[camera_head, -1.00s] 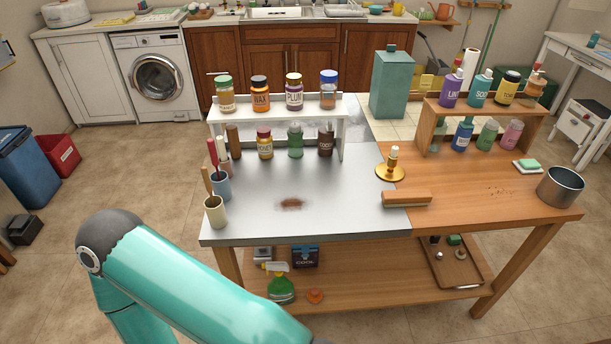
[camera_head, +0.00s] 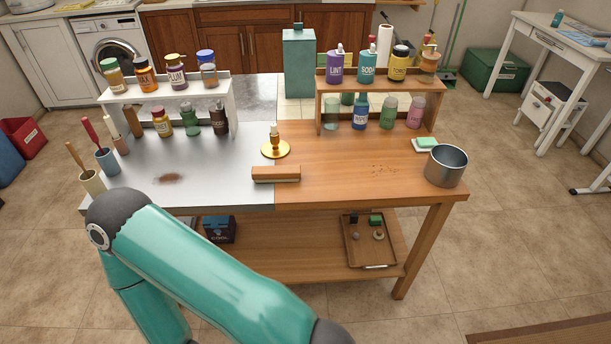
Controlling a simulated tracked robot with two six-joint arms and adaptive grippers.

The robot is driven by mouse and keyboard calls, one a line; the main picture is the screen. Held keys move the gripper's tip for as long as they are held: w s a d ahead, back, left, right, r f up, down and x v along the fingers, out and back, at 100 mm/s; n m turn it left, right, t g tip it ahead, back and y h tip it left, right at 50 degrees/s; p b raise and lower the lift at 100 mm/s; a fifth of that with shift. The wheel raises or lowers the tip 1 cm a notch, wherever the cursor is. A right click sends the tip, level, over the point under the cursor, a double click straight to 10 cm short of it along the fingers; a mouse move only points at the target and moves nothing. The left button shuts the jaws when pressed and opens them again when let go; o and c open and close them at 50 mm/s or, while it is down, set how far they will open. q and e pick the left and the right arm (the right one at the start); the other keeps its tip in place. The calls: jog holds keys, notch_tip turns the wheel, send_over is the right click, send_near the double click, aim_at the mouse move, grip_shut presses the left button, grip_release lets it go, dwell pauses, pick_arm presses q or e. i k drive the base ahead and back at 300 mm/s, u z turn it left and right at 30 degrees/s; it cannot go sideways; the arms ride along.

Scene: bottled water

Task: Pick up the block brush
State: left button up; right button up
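The block brush (camera_head: 276,174) is a long wooden block with a darker lower edge. It lies on the table across the seam between the metal top and the wooden top, near the front edge. A brass candlestick (camera_head: 275,146) stands just behind it. A teal arm of mine crosses the lower left of the head view, in front of the table. Its gripper is outside the frame, and so is my other gripper. Nothing is seen touching the brush.
Cups with handled tools (camera_head: 93,182) stand at the left table edge. A white rack (camera_head: 232,108) and a wooden rack (camera_head: 432,117) hold jars and bottles at the back. A steel pot (camera_head: 446,166) stands at the right.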

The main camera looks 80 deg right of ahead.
aim_at(270, 173)
jog(key=z, duration=0.05)
jog(key=k, duration=0.45)
jog(key=u, duration=1.15)
jog(key=i, duration=0.1)
jog(key=z, duration=2.95)
jog(key=i, duration=1)
jog(key=u, duration=0.2)
